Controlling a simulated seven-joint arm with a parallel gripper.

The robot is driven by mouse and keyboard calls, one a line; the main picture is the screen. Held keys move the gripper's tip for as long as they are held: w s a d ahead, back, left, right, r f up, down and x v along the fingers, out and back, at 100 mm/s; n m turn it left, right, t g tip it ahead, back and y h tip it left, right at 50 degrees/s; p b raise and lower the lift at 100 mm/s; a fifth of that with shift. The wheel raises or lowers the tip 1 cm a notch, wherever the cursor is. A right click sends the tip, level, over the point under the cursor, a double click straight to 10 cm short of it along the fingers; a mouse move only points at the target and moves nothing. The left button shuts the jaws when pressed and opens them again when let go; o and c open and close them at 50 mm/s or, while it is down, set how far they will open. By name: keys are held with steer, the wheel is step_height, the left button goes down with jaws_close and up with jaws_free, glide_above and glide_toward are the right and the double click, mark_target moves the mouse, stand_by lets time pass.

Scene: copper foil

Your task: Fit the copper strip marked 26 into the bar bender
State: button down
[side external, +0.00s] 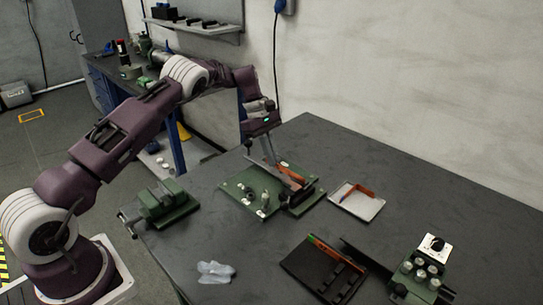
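The bar bender (240,187) is a green plate with pegs and a dark block, standing near the table's far left edge. An orange copper strip (290,174) lies at the bender's right part, slanting down to the right. My gripper (271,158) points down just above the bender, with its fingertips by the upper left end of this strip. The view is too small to tell whether the fingers are open or shut on it. Another copper piece (361,190) lies in a white tray (343,203). A further copper strip (325,249) lies in a black rack (301,264). No number is readable.
A green vise (165,203) sits at the table's left edge. A crumpled pale cloth (215,272) lies near the front. A green box with knobs (420,277) stands at the front right. The table's right and back right are clear.

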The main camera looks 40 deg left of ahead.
steer(key=shift+f, duration=0.75)
stand_by(0.8)
steer(key=c, duration=2)
jaws_free()
steer(key=shift+r, duration=0.1)
steer(key=shift+r, duration=1.45)
steer(key=o, duration=0.6)
steer(key=shift+c, duration=0.2)
